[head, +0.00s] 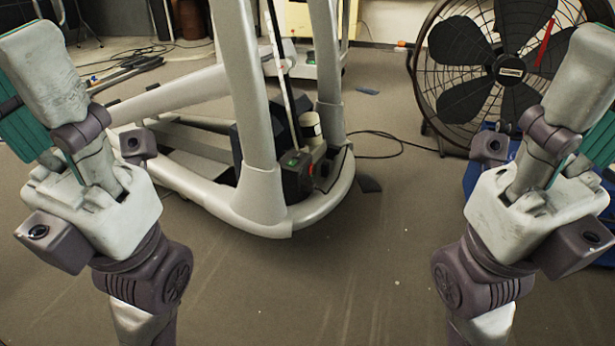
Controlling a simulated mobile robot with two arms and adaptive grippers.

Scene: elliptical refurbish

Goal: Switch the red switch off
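A grey elliptical machine (262,195) stands ahead on the carpet. Low inside its frame is a small black box (296,182) with a greenish spot on top. A small red patch, seemingly the red switch (311,169), shows at the box's right side; its on or off position is too small to tell. My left gripper (45,75) is raised at the left edge, well apart from the box. My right gripper (580,80) is raised at the right edge, also apart from it. Both are partly cut off, and their finger opening is unclear.
A large black fan (505,70) stands at the back right, with a blue object (472,178) below it. A dark cable (385,140) lies on the floor right of the machine. The carpet (330,275) between my arms is clear. The machine's curved frame surrounds the box.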

